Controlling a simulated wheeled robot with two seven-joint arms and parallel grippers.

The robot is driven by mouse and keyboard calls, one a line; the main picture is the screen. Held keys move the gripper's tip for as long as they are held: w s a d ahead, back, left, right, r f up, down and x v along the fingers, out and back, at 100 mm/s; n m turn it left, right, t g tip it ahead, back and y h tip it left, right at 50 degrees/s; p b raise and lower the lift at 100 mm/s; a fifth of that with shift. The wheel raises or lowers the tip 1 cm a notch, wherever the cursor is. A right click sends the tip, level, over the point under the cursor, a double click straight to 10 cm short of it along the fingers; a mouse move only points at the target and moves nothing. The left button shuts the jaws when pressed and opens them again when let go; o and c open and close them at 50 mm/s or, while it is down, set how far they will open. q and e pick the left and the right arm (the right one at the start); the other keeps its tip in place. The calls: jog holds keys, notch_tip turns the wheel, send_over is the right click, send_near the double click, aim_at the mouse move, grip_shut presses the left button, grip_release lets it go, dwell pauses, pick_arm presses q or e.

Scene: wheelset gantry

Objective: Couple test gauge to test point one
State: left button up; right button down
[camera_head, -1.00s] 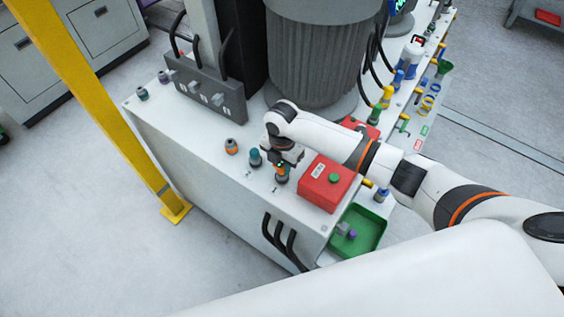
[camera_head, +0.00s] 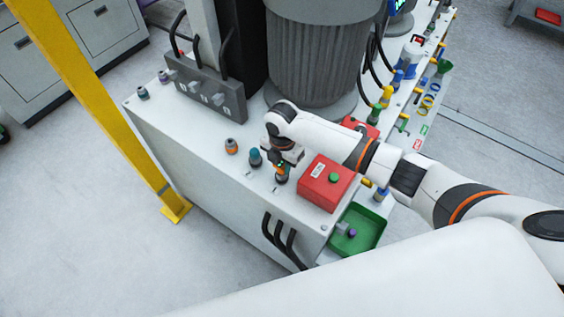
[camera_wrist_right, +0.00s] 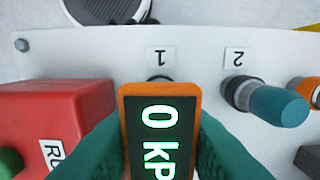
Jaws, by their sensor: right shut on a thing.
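My right gripper (camera_head: 281,158) is over the white cabinet top, beside the red box. It is shut on the orange test gauge (camera_head: 281,175), which also shows in the right wrist view (camera_wrist_right: 160,130) between teal fingers with "0 kP" lit on its dark screen. The gauge is at the label 1 (camera_wrist_right: 159,57); a dark ring (camera_wrist_right: 159,78), test point one, shows partly behind its top edge. The gauge hides the rest, so I cannot tell whether they touch. Test point two (camera_wrist_right: 262,99), by label 2, wears a teal cap. My left gripper is not in view.
A red box (camera_head: 328,183) with a green button stands close to the right of the gauge. A green tray (camera_head: 372,214) holds a small purple-and-grey part. An orange-ringed fitting (camera_head: 231,146) stands left of test point two. The large grey motor (camera_head: 315,60) rises behind.

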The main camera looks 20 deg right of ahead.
jog(key=shift+f, duration=0.4)
jog(key=c, duration=1)
grip_release()
notch_tip(320, 180, up, 12)
jog(key=shift+r+b, duration=0.1)
jog(key=shift+b, duration=0.9)
